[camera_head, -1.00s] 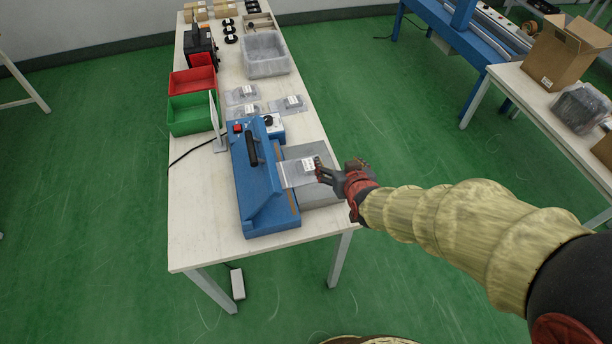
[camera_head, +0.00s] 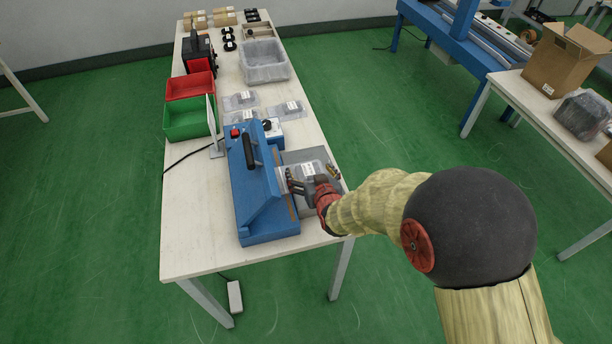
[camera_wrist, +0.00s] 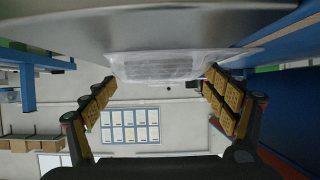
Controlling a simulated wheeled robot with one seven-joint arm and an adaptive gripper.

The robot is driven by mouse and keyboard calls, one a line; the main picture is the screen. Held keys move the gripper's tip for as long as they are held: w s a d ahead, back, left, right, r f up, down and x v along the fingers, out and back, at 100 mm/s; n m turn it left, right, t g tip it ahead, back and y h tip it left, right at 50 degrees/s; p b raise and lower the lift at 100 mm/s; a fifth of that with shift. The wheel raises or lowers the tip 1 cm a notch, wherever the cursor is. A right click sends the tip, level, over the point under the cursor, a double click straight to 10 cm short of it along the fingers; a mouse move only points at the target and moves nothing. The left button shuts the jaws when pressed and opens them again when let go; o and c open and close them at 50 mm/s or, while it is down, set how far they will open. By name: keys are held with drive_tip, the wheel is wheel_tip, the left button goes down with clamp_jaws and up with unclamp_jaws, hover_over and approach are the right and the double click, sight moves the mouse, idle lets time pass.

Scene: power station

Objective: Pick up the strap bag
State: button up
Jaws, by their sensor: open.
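A clear bag with a dark item and a white label (camera_head: 309,168) lies on the grey plate (camera_head: 300,156) at the right side of the blue sealer (camera_head: 260,190). I take it as the strap bag. My gripper (camera_head: 313,177) is open at its near end, with one finger to each side. In the wrist view, which looks upside down, the clear bag (camera_wrist: 155,67) shows just ahead of and between the open fingertips (camera_wrist: 160,82). I cannot tell whether the fingers touch it. My gripper hides part of its near end.
Several similar bags (camera_head: 290,108) lie behind the sealer. A red bin (camera_head: 190,86) and green bin (camera_head: 188,120) stand at the left edge, with a clear tray (camera_head: 264,62) farther back. The sealer's raised body is close to my left finger.

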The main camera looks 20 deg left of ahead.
drive_tip(key=shift+w, duration=0.15)
drive_tip(key=shift+c, duration=1.2)
drive_tip(key=c, duration=1.1)
